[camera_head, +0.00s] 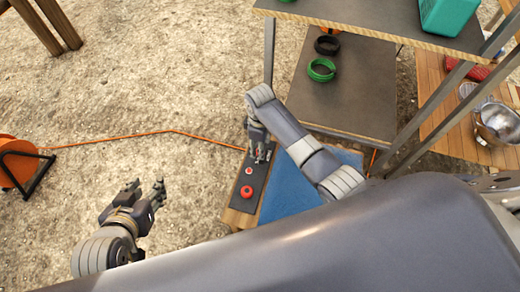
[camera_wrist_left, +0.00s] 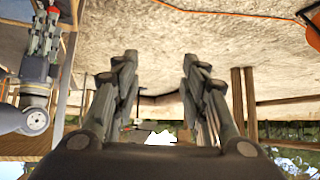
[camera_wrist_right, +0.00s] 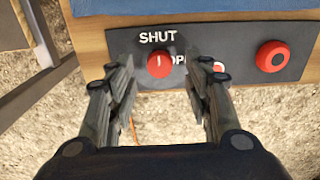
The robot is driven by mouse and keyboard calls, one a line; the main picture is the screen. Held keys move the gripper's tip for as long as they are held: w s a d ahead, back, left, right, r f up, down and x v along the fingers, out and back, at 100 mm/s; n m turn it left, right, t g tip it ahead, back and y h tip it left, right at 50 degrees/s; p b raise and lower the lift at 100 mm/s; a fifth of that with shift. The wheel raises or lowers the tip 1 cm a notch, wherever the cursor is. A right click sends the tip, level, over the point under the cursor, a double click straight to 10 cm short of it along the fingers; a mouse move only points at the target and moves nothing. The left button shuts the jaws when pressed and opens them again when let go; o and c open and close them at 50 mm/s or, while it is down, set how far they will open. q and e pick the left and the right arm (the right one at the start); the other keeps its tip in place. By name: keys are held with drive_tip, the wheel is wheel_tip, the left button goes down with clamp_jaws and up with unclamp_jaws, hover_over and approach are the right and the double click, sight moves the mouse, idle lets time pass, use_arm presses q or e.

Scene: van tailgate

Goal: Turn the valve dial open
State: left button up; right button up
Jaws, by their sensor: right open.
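The valve dial (camera_wrist_right: 160,64) is a round red knob with a short pale mark, on a dark panel (camera_wrist_right: 125,42). The mark looks roughly upright, towards SHUT. My right gripper (camera_wrist_right: 160,80) is open, its fingertips apart on either side of the dial; contact cannot be told. In the head view my right gripper (camera_head: 259,152) is over the panel's far end. My left gripper (camera_head: 146,190) is open and empty above the ground, also open in the left wrist view (camera_wrist_left: 157,62).
A small red button (camera_head: 249,170) and a larger red knob (camera_head: 247,191) share the panel. A blue mat (camera_head: 300,190) lies beside it. Shelves (camera_head: 345,85) with green and black rings stand behind. An orange cable runs left to a reel (camera_head: 17,162).

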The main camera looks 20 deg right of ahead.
wheel_tip(320, 180, down, 2)
drive_tip(key=shift+f+b, duration=0.2)
drive_tip(key=shift+b, duration=0.2)
use_arm(q)
drive_tip(key=w+d+r+t+h, duration=0.1)
drive_tip(key=w+d+r+t, duration=0.1)
drive_tip(key=w+r+t, duration=0.1)
drive_tip(key=shift+w+r+t, duration=0.3)
drive_tip(key=shift+w+r, duration=0.45)
drive_tip(key=shift+r, duration=0.2)
use_arm(e)
drive_tip(key=shift+f, duration=0.2)
drive_tip(key=c, duration=1.1)
